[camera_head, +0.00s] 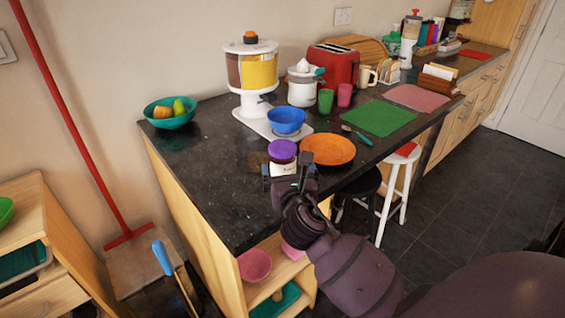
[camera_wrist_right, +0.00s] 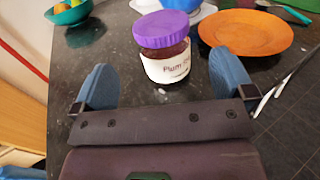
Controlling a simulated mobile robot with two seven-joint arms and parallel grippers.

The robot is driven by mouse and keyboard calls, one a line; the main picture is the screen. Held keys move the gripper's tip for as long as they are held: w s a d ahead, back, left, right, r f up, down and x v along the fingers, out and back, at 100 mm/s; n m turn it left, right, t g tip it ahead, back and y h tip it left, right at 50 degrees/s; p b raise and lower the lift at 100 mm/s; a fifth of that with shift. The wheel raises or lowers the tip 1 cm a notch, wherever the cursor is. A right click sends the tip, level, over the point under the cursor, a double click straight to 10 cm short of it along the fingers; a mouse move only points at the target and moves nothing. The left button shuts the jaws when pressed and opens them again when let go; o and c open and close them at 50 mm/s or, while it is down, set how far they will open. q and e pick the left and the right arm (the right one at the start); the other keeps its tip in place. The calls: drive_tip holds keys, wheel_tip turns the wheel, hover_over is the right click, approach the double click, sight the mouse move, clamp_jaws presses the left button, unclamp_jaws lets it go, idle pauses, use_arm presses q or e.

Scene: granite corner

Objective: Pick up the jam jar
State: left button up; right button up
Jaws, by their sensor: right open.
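The jam jar (camera_head: 283,157) stands upright on the dark granite counter, with a purple lid and a white label. In the right wrist view the jar (camera_wrist_right: 166,50) shows a label that begins with "Plum". My right gripper (camera_head: 291,180) is at the near side of the jar in the head view. In the wrist view its two blue fingers (camera_wrist_right: 163,85) are spread wide and empty, with the jar ahead of and partly between their tips. I cannot tell whether either finger touches it. My left gripper is not in view.
An orange plate (camera_head: 327,149) lies just right of the jar, and a blue bowl (camera_head: 286,120) stands behind it. A cereal dispenser (camera_head: 252,75) and a teal fruit bowl (camera_head: 171,113) are farther back. Bare counter (camera_head: 225,165) lies left of the jar. Stools stand at the right edge.

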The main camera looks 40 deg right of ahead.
sight(285, 155)
drive_tip(key=b+x, duration=0.1)
drive_tip(key=x, duration=0.8)
drive_tip(key=shift+d, duration=0.1)
drive_tip(key=shift+s, duration=0.1)
drive_tip(key=c, duration=0.9)
drive_tip(key=shift+c, duration=1)
drive_tip(key=shift+r, duration=0.15)
